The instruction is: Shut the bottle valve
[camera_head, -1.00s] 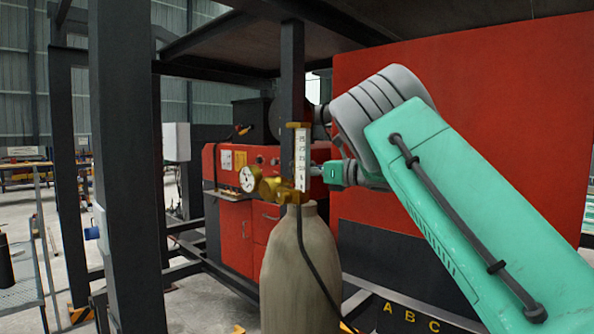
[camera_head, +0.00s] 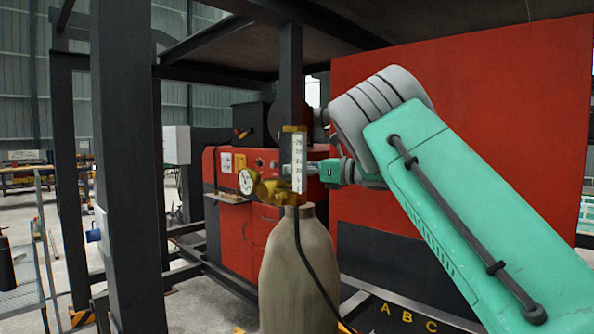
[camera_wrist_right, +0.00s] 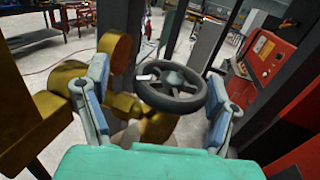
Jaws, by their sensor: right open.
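The gas bottle (camera_head: 298,270) stands upright in the middle of the head view. A brass regulator (camera_head: 272,190) with a round white gauge (camera_head: 247,181) and a white scale tube (camera_head: 299,160) sits at its top. In the right wrist view the dark round valve handwheel (camera_wrist_right: 171,87) lies between the fingers of my right gripper (camera_wrist_right: 163,105), nearer the right finger. The fingers are spread apart, with blue pads, and I cannot tell whether either touches the wheel. Brass fittings (camera_wrist_right: 45,115) lie at the left finger. In the head view my right gripper is mostly hidden behind the scale tube. My left gripper is not in view.
A dark steel post (camera_head: 125,170) stands left of the bottle, and a thinner one (camera_head: 291,80) rises behind the regulator. A red panel (camera_head: 470,120) fills the right side behind my arm. A black hose (camera_head: 318,275) hangs in front of the bottle.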

